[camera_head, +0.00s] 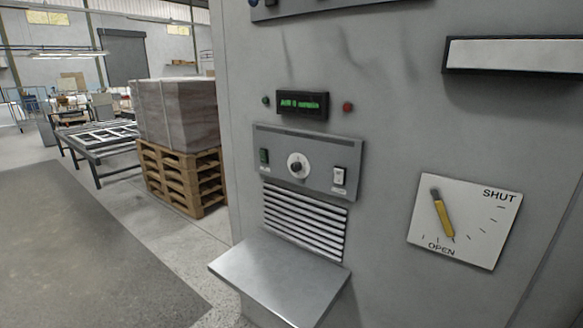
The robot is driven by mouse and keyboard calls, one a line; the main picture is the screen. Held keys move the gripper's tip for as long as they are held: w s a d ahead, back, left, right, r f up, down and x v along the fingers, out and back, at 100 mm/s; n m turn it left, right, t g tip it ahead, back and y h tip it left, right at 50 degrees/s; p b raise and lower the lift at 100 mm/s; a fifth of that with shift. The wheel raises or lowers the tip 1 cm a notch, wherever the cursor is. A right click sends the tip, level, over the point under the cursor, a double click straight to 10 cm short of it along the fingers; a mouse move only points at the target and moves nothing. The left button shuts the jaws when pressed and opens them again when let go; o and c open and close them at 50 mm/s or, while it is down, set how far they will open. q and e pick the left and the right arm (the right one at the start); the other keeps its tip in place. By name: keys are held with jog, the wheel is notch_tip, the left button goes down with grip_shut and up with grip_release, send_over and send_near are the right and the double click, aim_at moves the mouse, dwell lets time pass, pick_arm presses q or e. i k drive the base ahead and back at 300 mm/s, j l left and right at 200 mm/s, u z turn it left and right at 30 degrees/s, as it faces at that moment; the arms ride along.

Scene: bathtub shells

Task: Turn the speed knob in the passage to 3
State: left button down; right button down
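A small dark round knob (296,167) sits on a white round dial in the middle of a grey control panel (325,155) on the cabinet front. The dial marks and the knob's pointer are too small to read, so I cannot tell its setting. Neither of my grippers is in view, and nothing touches the knob.
Above the panel is a green-lit display (302,104) between a green and a red button. Below are vent slats (303,223) and a jutting metal shelf (278,278). Right is a yellow lever (443,216) toward OPEN. Open floor (85,245) and a loaded pallet (183,178) are left.

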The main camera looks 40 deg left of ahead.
aim_at(296, 166)
jog(key=u, duration=1.4)
